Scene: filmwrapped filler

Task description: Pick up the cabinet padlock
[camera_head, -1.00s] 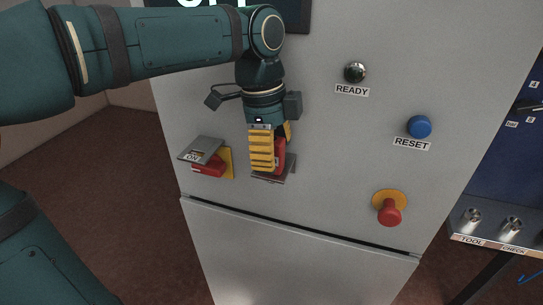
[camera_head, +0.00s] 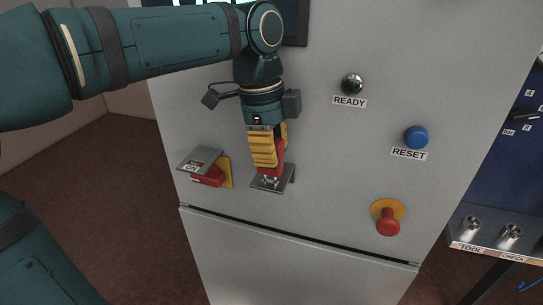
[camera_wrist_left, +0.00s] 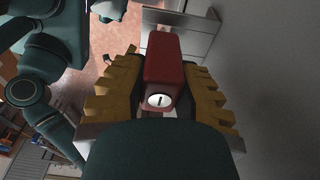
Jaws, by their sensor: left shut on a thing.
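The padlock has a red body. In the head view the padlock (camera_head: 279,168) shows partly behind the yellow fingers of my left gripper (camera_head: 264,160), just over a small grey metal bracket (camera_head: 284,183) on the cabinet front. In the left wrist view the padlock (camera_wrist_left: 163,60) sits between the two fingers of my left gripper (camera_wrist_left: 158,98), with its round keyhole face towards the camera. The gripper is shut on it. The shackle is mostly hidden, and I cannot tell whether the padlock touches the bracket. My right gripper is not in view.
A red switch (camera_head: 208,178) with a grey flap and an ON label is left of the bracket. To the right are the READY lamp (camera_head: 352,84), the blue RESET button (camera_head: 416,137) and a red emergency knob (camera_head: 388,222). A tool shelf (camera_head: 490,243) stands at the far right.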

